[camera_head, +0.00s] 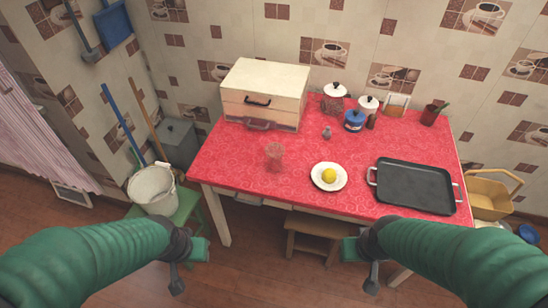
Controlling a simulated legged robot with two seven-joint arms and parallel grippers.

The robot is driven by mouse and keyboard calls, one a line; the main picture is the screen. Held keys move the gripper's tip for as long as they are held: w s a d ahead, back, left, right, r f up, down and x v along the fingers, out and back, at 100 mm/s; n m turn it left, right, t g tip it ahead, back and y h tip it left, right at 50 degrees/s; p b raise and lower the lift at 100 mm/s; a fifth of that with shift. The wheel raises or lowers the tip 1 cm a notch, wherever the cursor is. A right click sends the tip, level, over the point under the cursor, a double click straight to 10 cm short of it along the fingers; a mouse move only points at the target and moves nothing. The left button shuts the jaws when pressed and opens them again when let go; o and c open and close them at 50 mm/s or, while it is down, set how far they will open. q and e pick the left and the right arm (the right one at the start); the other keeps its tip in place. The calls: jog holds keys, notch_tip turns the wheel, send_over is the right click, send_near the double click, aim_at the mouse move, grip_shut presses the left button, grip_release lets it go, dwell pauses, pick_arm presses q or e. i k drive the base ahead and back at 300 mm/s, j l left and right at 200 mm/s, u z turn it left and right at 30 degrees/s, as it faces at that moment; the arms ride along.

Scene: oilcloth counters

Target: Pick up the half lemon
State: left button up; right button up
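The half lemon (329,175) is a small rounded yellow piece on a white plate (316,183), near the front middle of the red-covered table (235,165). I cannot make out its cut face. My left gripper (188,265) is in front of the table's left front corner, well away from the plate. My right gripper (362,265) is in front of the table, below and to the right of the plate. Both grippers are apart from the lemon, and nothing shows in them. I cannot tell whether their fingers are open or shut.
A clear glass (275,152) stands left of the plate. A black tray (415,186) lies to its right. A cream bread box (265,85), several pots and a blue canister (354,121) stand behind. A white bucket (153,190) sits on a green stool at left.

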aim_at(329, 176)
jog(key=i+j, duration=0.2)
jog(key=i, duration=0.3)
jog(key=i+j, duration=0.15)
jog(key=i, duration=0.35)
